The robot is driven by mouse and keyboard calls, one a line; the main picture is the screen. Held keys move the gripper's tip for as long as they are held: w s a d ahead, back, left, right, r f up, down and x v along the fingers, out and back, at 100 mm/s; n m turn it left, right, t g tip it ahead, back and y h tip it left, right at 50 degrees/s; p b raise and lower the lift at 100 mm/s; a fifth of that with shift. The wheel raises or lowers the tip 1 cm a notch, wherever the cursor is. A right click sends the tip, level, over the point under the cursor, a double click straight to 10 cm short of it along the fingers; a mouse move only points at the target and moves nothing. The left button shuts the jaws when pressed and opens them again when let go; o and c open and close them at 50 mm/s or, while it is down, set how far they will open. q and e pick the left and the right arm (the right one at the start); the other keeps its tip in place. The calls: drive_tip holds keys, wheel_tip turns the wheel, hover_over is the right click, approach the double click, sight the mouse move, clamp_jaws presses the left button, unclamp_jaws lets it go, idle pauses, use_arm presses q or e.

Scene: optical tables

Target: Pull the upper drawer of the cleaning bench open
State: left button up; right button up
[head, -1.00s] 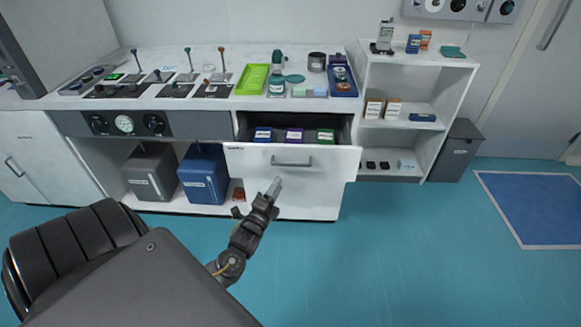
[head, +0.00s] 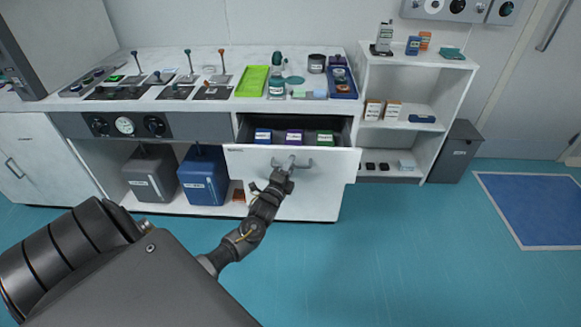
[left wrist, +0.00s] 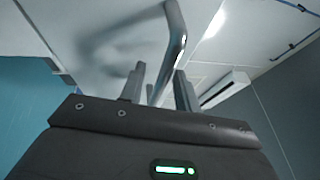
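The upper drawer (head: 240,160) of the white cleaning bench (head: 215,125) stands out from the bench, its inside showing. It holds a blue box (head: 262,136), a purple box (head: 294,137) and a green box (head: 325,137). Its grey bar handle (head: 306,163) is on the white front and also shows in the left wrist view (left wrist: 175,45). My left gripper (head: 290,166) is at the handle. In the left wrist view its two fingers (left wrist: 159,88) are apart, with the bar between them; contact is not clear. My right gripper is not in view.
A grey canister (head: 150,178) and a blue canister (head: 203,180) stand on the open shelf left of the drawer. A white shelf unit (head: 445,100) and a grey bin (head: 453,155) are to the right. The floor in front is clear.

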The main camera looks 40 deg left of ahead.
use_arm(q)
drive_tip(key=shift+c, duration=0.4)
clamp_jaws()
